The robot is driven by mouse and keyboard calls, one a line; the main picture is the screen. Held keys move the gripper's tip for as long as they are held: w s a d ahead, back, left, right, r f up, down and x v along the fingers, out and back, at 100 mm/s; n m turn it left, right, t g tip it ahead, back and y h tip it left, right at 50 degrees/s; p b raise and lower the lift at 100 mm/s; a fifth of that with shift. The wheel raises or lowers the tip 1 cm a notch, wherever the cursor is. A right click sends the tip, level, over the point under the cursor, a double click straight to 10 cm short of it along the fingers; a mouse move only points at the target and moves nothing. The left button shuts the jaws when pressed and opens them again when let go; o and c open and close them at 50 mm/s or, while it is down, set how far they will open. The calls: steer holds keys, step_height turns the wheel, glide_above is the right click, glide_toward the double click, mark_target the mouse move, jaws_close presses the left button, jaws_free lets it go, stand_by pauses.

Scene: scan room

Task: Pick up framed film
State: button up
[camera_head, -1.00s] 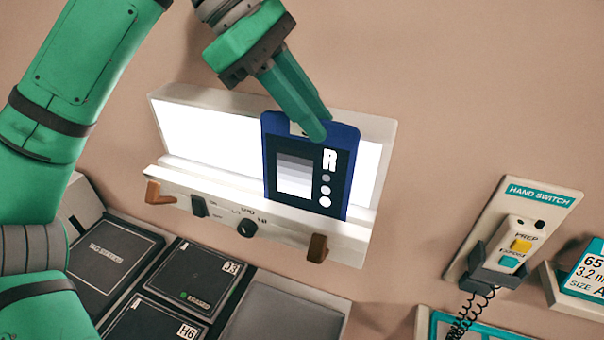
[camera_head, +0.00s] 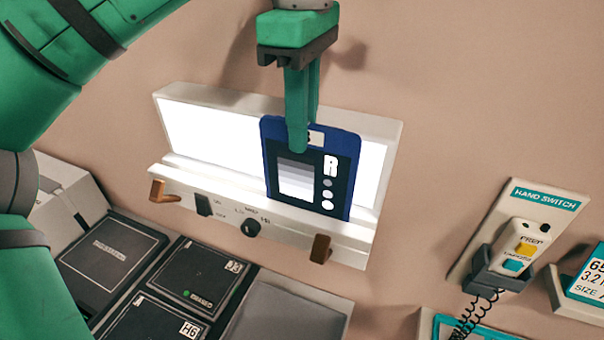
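The framed film (camera_head: 342,205) has a blue frame and a dark picture with a grey step patch, a white R and several dots. It stands upright on the ledge of the lit light box (camera_head: 205,132) on the wall. My gripper (camera_head: 300,146) points down at the film's top edge. One green finger lies in front of the frame's upper part and covers some of its label. The other finger is mostly hidden behind the first and the frame, so I cannot tell whether they press on the frame.
A hand switch (camera_head: 519,245) in a holder with a coiled cord hangs at the right. Several dark labelled cassettes (camera_head: 187,276) lie below the light box. Brown hooks (camera_head: 320,249) and a knob (camera_head: 251,228) stick out from its front. The wall between box and switch is clear.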

mark_target(307, 171)
steer(key=shift+d+f, duration=0.2)
steer(key=shift+f, duration=1.9)
steer(key=shift+d+f, duration=0.15)
steer(key=shift+f, duration=1.95)
jaws_close()
